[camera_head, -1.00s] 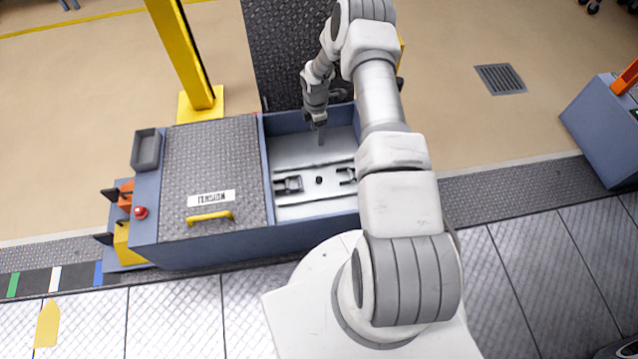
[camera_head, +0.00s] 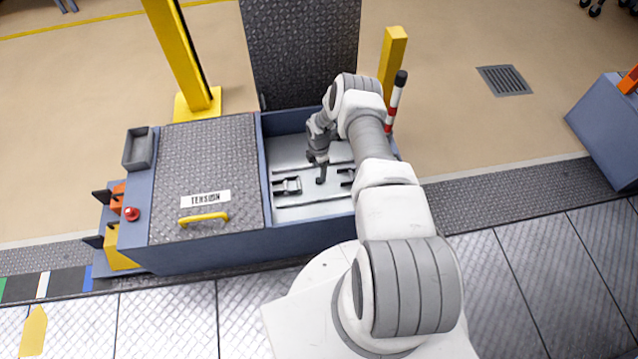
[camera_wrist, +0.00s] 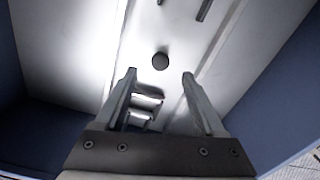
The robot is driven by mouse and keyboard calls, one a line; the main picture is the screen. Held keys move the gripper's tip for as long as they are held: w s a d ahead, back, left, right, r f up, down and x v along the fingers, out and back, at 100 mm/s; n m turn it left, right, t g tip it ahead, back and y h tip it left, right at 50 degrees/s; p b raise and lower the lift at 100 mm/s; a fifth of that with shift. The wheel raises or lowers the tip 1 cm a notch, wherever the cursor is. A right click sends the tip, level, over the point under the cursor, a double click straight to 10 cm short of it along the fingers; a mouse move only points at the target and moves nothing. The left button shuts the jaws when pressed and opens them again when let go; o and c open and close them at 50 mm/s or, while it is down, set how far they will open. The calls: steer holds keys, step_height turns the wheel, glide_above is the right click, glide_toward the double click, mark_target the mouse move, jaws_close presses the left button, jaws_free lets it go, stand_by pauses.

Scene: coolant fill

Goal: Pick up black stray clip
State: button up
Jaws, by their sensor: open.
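A small dark rounded piece (camera_wrist: 160,60), which looks like the black stray clip, lies on the pale floor of the open bay in the wrist view. It sits just beyond and between the fingertips of my gripper (camera_wrist: 159,76). The jaws are apart, with nothing visibly held. In the head view my gripper (camera_head: 320,178) is low over the bay, between two latch-like fittings; it covers the spot where the dark piece lay, so I cannot separate the two there. Whether the fingers touch the piece is not clear.
The left fitting (camera_head: 287,186) and the right fitting (camera_head: 347,175) flank my gripper. Blue bay walls (camera_head: 262,160) surround it. A lid marked TENSION (camera_head: 205,150) lies left, with a small grey tray (camera_head: 140,146) beyond it. A raised plate (camera_head: 300,50) stands behind the bay.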

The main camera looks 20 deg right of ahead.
mark_target(319, 179)
step_height(319, 179, down, 5)
steer(key=b, duration=0.2)
steer(key=shift+f+b, duration=0.2)
steer(key=shift+b, duration=0.1)
jaws_close()
